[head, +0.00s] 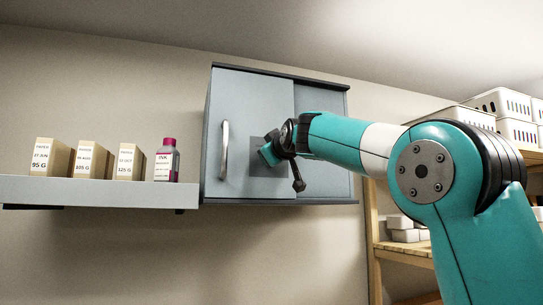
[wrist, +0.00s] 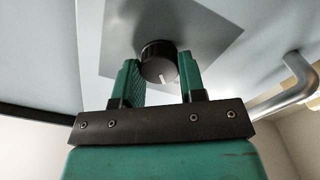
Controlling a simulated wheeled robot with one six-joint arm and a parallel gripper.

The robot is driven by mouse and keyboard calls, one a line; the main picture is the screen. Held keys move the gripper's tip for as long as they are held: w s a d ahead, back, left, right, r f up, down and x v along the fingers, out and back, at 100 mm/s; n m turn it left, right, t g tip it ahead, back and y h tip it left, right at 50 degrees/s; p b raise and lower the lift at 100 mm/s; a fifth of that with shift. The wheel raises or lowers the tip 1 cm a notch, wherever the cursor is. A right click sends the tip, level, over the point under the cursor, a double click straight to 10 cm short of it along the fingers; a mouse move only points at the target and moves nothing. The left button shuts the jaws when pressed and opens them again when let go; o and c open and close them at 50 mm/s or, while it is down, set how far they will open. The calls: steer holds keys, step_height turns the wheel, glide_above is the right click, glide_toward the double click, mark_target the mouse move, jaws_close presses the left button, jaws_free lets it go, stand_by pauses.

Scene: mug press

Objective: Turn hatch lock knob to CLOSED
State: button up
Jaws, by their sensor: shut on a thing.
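The hatch lock knob (wrist: 158,60) is a round black knob with a white pointer mark. In the wrist view it sits on a grey square plate (wrist: 200,38), and the pointer mark faces the bottom of the picture. My gripper (wrist: 159,72) has one green finger on each side of the knob and is shut on it. In the head view my gripper (head: 270,150) is at the front of the grey cabinet (head: 255,100), right of its handle, and hides the knob. No OPEN or CLOSED lettering is visible.
A vertical metal handle (head: 225,150) stands out from the cabinet door, close left of my gripper. A shelf (head: 90,190) at the left holds several labelled boxes and an ink bottle (head: 166,161). Wooden racks (head: 405,250) with white baskets (head: 500,101) stand at the right.

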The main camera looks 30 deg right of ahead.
stand_by(0.3)
steer(key=o, duration=0.9)
steer(key=shift+s, duration=0.1)
steer(key=b+v, duration=0.6)
steer(key=v, duration=1.1)
steer(key=shift+s+r+b, duration=0.1)
steer(key=shift+b, duration=0.3)
